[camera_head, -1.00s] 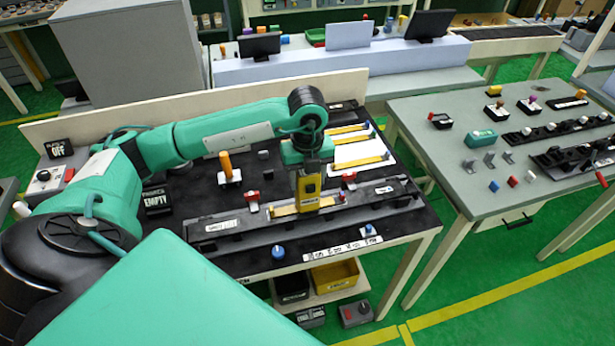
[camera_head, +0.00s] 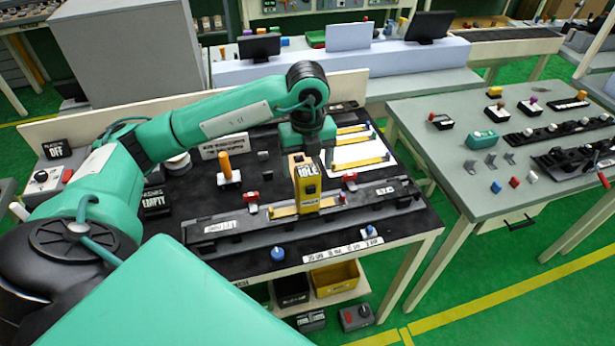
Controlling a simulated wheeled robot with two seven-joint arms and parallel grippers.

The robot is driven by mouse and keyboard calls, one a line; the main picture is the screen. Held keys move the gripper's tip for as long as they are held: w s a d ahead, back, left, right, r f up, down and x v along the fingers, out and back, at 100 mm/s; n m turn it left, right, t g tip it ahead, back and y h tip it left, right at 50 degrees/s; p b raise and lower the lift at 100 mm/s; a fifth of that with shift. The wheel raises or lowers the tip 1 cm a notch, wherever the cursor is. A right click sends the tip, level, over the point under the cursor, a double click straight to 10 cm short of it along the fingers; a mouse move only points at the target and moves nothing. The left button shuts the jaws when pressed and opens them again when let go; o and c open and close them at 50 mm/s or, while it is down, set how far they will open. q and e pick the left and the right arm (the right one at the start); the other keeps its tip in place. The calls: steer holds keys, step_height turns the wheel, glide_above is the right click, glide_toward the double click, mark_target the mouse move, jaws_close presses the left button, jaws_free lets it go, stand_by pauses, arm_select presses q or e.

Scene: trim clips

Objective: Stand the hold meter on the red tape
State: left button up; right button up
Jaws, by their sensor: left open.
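A yellow block-shaped device with a dark face and a white label reading "IDLE" (camera_head: 307,188), which looks like the hold meter, stands upright on the yellow trim strip (camera_head: 284,211) in the long dark fixture (camera_head: 225,224). My left gripper (camera_head: 302,152) is open, just behind and above the device, and appears clear of it; its fingers are partly hidden. I cannot make out red tape; the device may cover it. My right gripper is not in view.
Red clamps (camera_head: 252,197) and (camera_head: 349,178) flank the device. A white sheet with yellow strips (camera_head: 358,152) lies behind right. Blue knobs (camera_head: 278,253) sit at the front. A grey table (camera_head: 450,170) stands right.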

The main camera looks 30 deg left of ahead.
arm_select(q)
step_height(320, 180, up, 7)
steer(key=shift+r+b, duration=0.1)
steer(key=shift+b, duration=0.4)
steer(key=shift+r, duration=1)
